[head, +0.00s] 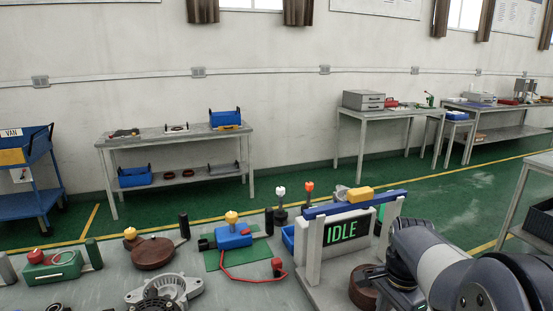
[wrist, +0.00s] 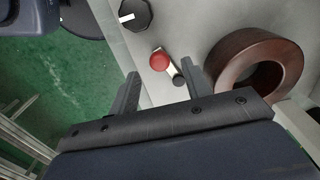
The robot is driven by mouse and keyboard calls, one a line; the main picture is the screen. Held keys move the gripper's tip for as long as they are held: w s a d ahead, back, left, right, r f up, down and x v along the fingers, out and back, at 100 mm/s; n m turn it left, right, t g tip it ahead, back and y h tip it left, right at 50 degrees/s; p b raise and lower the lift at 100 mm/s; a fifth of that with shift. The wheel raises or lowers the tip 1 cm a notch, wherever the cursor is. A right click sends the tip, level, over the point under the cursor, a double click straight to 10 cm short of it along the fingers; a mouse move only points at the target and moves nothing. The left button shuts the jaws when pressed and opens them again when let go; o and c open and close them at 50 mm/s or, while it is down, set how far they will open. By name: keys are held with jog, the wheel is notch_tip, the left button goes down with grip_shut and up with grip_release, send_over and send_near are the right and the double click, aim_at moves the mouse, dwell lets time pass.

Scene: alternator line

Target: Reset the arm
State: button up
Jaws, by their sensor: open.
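My gripper (wrist: 163,92) is open, with its two dark fingers apart in the wrist view. A small lever with a red ball end (wrist: 159,61) and a dark end (wrist: 178,78) lies ahead of and between the fingertips in the picture. No object is visibly held, and I cannot tell how far the lever is from the fingers. In the head view my arm reaches in from the lower right; its fingers cannot be made out there. A display reading IDLE in green (head: 347,231) stands in a white frame left of my arm.
A brown ring (wrist: 236,58) and a black knob (wrist: 135,12) lie near the lever. The bench (head: 225,291) holds a blue box (head: 233,239), a green box (head: 53,272) and a grey housing (head: 165,289). Green floor is open behind it.

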notch_tip(320, 180, down, 4)
jog(key=shift+r, duration=0.1)
jog(key=shift+s+d+r+n+b, duration=0.1)
jog(key=shift+s+d+n+b, duration=0.15)
jog(key=shift+n, duration=0.35)
jog(key=shift+s+d+r+n+b, duration=0.1)
jog(key=shift+s+d+n+b, duration=0.1)
jog(key=shift+n, duration=0.4)
jog(key=shift+w+a+r, duration=0.1)
jog(key=shift+r, duration=0.05)
